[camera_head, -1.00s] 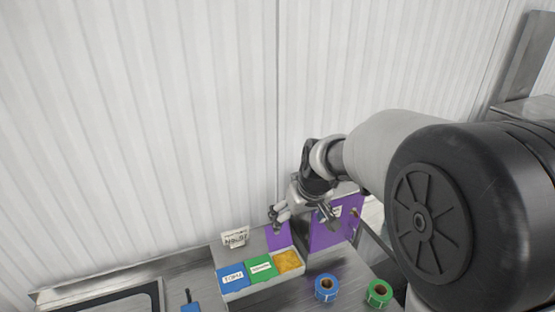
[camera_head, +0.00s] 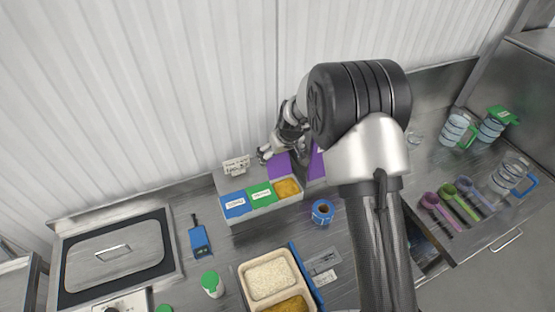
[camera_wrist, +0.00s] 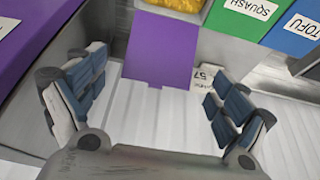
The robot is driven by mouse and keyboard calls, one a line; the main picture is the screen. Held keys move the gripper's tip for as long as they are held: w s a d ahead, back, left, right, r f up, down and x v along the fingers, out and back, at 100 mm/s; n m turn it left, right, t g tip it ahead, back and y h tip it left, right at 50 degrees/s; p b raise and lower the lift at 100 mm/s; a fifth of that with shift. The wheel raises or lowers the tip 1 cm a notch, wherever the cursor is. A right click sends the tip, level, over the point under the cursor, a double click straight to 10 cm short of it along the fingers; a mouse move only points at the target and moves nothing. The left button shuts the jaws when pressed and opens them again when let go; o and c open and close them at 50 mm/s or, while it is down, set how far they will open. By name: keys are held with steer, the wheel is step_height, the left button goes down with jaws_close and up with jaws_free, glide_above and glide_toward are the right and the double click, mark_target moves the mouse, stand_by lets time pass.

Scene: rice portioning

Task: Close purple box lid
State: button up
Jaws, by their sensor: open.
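The purple lid (camera_head: 279,166) stands open at the back of the right compartment of a white box (camera_head: 240,215). That compartment holds yellow food (camera_head: 287,188). In the wrist view the lid (camera_wrist: 160,62) is a flat purple panel below the yellow food (camera_wrist: 184,4). My gripper (camera_head: 266,153) is behind the box by the lid's far edge. In the wrist view my gripper (camera_wrist: 158,95) is open and empty, with its fingers spread on either side of the lid's lower part. I cannot tell whether it touches the lid.
Closed green (camera_head: 261,195) and blue (camera_head: 235,204) lids cover the neighbouring compartments. A purple panel (camera_head: 317,163) stands close to the right, also at the wrist view's left (camera_wrist: 45,35). A blue tape roll (camera_head: 322,212) sits in front. A small sign (camera_head: 236,165) stands behind.

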mark_target(277, 160)
steer(key=x, duration=0.5)
steer(key=shift+r, duration=0.1)
steer(key=c, duration=1.5)
steer(key=shift+a, duration=0.1)
